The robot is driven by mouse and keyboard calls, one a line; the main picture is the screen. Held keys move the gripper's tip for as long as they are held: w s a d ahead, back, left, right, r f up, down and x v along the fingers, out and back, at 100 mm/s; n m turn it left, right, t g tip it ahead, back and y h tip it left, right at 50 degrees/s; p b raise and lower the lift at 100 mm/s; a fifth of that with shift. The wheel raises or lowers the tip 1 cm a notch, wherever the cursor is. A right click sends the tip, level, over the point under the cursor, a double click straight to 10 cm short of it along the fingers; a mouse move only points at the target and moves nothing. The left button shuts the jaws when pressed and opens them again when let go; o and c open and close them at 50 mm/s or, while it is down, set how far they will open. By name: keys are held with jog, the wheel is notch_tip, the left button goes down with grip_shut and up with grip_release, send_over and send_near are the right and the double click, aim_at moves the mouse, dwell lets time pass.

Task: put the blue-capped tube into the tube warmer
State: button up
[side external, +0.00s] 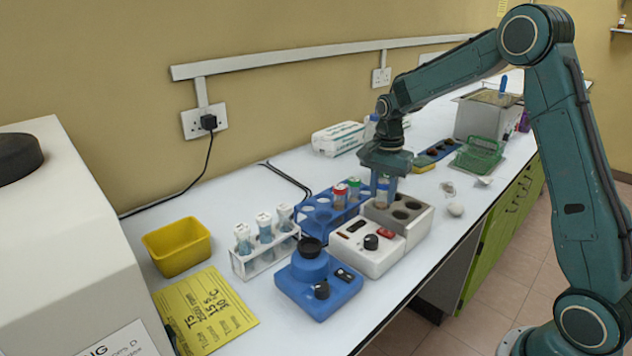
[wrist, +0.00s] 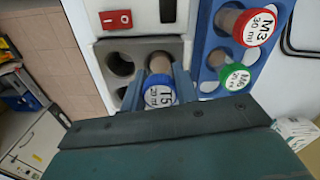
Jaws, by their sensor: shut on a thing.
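The blue-capped tube (wrist: 160,97), labelled T5 20 ml, is upright between the fingers of my gripper (wrist: 158,85), which is shut on it just below the cap. In the side view my gripper (side external: 384,188) and the tube (side external: 382,197) are at the back of the tube warmer (side external: 365,252). The warmer's grey block (wrist: 183,47) has several round holes. The tube's lower end lines up with one hole in the wrist view; I cannot tell how deep it is in it. The other visible holes are empty.
A blue rack (side external: 318,219) with red- and green-capped tubes stands close behind the warmer. A blue device (side external: 318,285) and a white rack (side external: 262,262) with several tubes stand to the left. A green wire basket (side external: 478,157) is at the right.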

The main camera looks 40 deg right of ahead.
jog(key=o, duration=1)
jog(key=shift+r, duration=0.1)
notch_tip(320, 180, up, 14)
jog(key=shift+f, duration=0.15)
